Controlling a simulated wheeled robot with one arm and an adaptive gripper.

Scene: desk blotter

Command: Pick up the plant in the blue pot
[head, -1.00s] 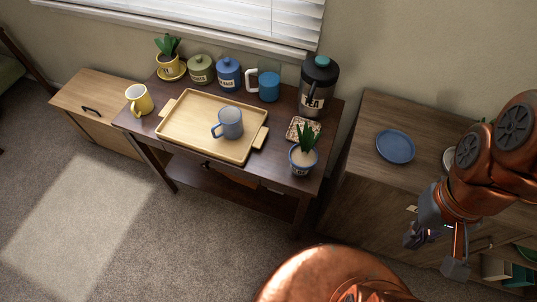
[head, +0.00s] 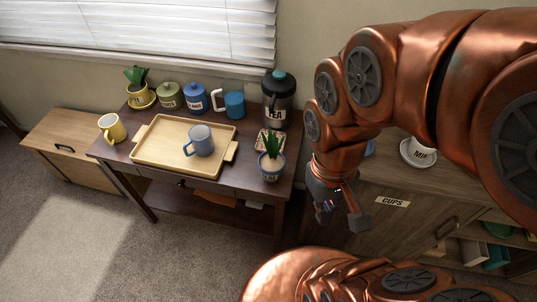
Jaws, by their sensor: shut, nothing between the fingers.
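The plant in the blue pot (head: 271,168) stands upright at the front right corner of the dark wooden table, its green spiky leaves pointing up. The pot carries a small label too small to read. My gripper (head: 341,214) hangs to the right of the pot and nearer the camera, past the table's right edge. It is apart from the pot, shut and empty. Part of it is hidden by its own links.
Close behind the pot are a patterned coaster (head: 269,141) and a dark tea canister (head: 279,99). A wooden tray (head: 150,153) with a grey-blue mug (head: 200,140) lies to the left. A cabinet labelled CUPS (head: 393,202) stands to the right.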

